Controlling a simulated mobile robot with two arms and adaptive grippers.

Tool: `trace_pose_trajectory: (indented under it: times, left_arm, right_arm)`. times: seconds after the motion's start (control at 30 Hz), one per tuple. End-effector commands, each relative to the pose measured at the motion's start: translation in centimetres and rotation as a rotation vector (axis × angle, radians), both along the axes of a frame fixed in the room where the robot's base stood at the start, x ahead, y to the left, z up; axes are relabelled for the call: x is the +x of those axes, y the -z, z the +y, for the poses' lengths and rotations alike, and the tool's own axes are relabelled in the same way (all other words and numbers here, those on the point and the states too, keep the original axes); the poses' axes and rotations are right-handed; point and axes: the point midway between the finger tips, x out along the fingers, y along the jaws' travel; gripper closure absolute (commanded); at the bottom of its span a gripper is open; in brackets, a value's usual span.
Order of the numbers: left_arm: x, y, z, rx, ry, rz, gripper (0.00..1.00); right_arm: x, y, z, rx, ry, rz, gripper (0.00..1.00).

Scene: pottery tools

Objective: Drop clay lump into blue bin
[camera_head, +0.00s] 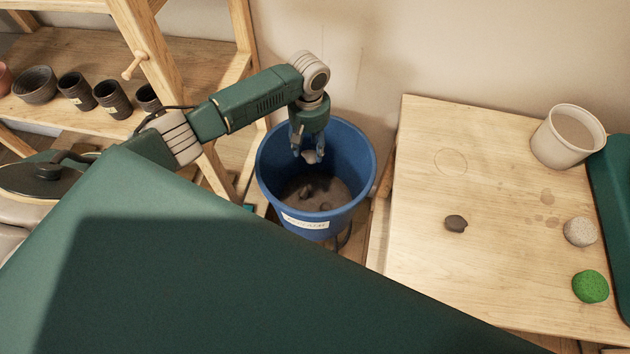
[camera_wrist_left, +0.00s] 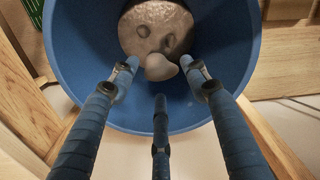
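The blue bin (camera_head: 354,193) stands on the floor between the shelf and the table, with a pale label on its front. Grey-brown clay with darker lumps lies in its bottom. My left gripper (camera_head: 308,153) points down into the bin's mouth. A pale grey clay lump (camera_head: 312,157) is at its fingertips, above the clay. In the left wrist view, the fingers (camera_wrist_left: 160,75) are spread, and the lump (camera_wrist_left: 160,68) appears just beyond their tips with small gaps beside it. The bin wall (camera_wrist_left: 80,50) surrounds them. My right gripper is out of view.
A wooden table (camera_head: 420,280) at right holds a dark lump (camera_head: 456,223), a beige pot (camera_head: 568,137), a pale round piece (camera_head: 580,231) and a green sponge-like piece (camera_head: 590,287). A wooden shelf (camera_head: 195,60) with dark pots stands left of the bin.

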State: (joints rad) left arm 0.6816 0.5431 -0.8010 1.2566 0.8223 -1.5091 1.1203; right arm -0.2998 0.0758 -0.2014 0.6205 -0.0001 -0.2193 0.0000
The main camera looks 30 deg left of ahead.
Motion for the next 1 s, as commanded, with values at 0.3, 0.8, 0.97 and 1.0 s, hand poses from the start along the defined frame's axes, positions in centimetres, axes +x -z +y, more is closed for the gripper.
trace_pose_trajectory:
  times: [0.3, 0.8, 0.97, 1.0]
  left_arm:
    - [0.0, -0.1, 0.0, 0.000, 0.000, 0.000, 0.44]
    - [0.2, -8.5, 0.0, -0.001, 0.000, -0.005, 0.44]
    - [0.1, -10.9, 0.0, -0.002, 0.000, -0.003, 0.44]
    - [0.1, -11.3, 0.0, 0.000, 0.000, -0.001, 0.44]
  right_arm:
    - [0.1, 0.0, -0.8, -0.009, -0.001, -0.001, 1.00]
    - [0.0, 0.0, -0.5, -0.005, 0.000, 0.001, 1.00]
    - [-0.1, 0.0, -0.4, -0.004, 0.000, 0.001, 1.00]
    - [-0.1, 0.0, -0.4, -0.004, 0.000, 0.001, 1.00]
